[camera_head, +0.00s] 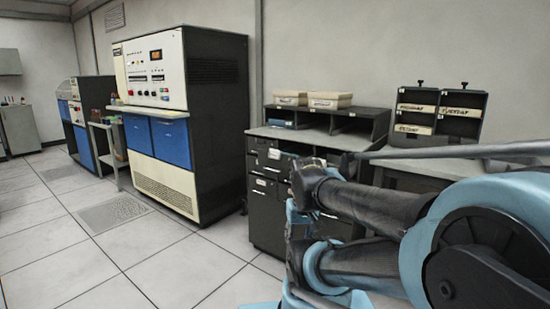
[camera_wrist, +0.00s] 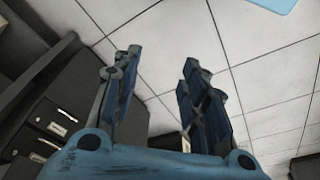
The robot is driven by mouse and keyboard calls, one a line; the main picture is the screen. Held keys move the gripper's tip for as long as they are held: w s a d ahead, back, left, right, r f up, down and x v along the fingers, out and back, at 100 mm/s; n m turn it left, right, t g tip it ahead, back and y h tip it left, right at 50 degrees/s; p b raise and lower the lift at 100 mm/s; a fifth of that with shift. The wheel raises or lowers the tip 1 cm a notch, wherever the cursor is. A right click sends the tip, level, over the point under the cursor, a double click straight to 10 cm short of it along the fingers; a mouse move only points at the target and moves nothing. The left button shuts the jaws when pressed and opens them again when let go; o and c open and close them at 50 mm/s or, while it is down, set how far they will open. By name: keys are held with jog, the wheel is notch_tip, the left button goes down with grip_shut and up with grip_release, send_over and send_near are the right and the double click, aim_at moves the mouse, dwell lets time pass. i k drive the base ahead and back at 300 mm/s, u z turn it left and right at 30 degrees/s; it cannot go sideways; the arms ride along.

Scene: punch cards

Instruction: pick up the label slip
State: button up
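Several cream label slips with dark lettering sit in the dark upright rack (camera_head: 437,88) at the right of the head view. One slip (camera_head: 416,108) is at the upper left, one (camera_head: 461,112) at the right and one (camera_head: 412,129) at the lower left. I cannot tell which one the task names. My gripper (camera_wrist: 160,60) shows in the wrist view with its two fingers spread apart and nothing between them but floor behind. It is beside the dark drawer cabinet, and none of the rack's slips shows in the wrist view.
The dark drawer cabinet (camera_head: 266,190) carries two beige boxes (camera_head: 330,100) on top. A tall computer cabinet (camera_head: 215,110) with blue panels stands to its left. My blue and black arm covers part of the grey table below the rack. Tiled floor (camera_head: 150,240) at the front left is clear.

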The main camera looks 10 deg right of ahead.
aim_at(274, 154)
jog(key=k, duration=0.6)
jog(key=z, duration=0.6)
jog(key=i, duration=1.45)
jog(key=z, duration=0.15)
